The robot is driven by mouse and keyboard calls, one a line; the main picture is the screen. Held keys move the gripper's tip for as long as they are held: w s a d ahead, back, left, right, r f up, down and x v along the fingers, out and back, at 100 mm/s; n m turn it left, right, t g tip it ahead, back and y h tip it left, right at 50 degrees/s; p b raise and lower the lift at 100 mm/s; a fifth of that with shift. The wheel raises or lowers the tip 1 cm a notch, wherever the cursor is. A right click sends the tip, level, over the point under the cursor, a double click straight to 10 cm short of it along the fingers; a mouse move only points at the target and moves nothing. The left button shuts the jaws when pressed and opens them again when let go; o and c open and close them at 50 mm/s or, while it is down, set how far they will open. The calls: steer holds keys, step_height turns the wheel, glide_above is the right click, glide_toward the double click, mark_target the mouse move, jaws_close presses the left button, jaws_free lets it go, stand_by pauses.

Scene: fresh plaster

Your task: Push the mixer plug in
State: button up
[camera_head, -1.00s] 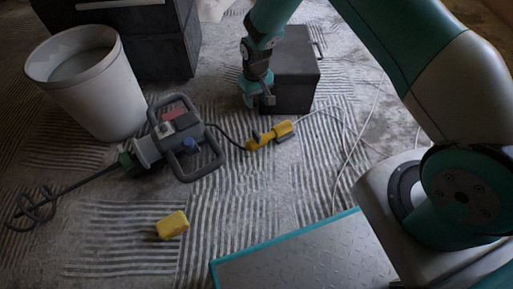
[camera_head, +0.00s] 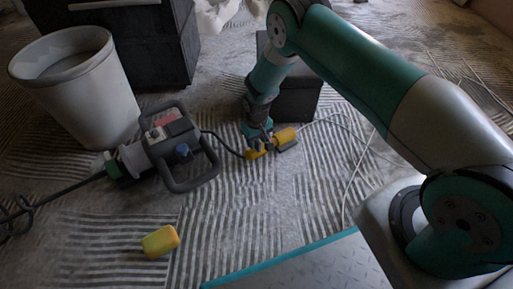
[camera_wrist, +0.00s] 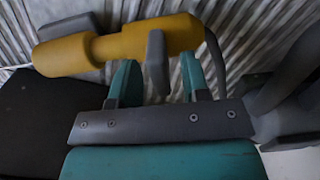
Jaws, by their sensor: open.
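The yellow mixer plug (camera_head: 254,155) lies on the floor at the end of the mixer's dark cable. It also shows in the wrist view (camera_wrist: 180,36), with an upright grey fin (camera_wrist: 157,62). The yellow coupler (camera_head: 285,135) on the pale cable is in line with it and shows at the left of the wrist view (camera_wrist: 60,55). A narrower yellow neck shows between them; I cannot tell how deep it sits. My gripper (camera_head: 258,143) is open at the plug. In the wrist view its teal fingers (camera_wrist: 156,82) stand either side of the fin, with gaps.
The mixer (camera_head: 172,140) lies to the left beside a white bucket (camera_head: 85,95). A dark box (camera_head: 298,100) stands close behind my gripper. A yellow sponge-like block (camera_head: 160,241) lies in front. Pale cable (camera_head: 350,175) loops at the right. The ridged floor between is clear.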

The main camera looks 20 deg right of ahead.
steer(key=shift+f, duration=0.85)
steer(key=shift+c, duration=0.4)
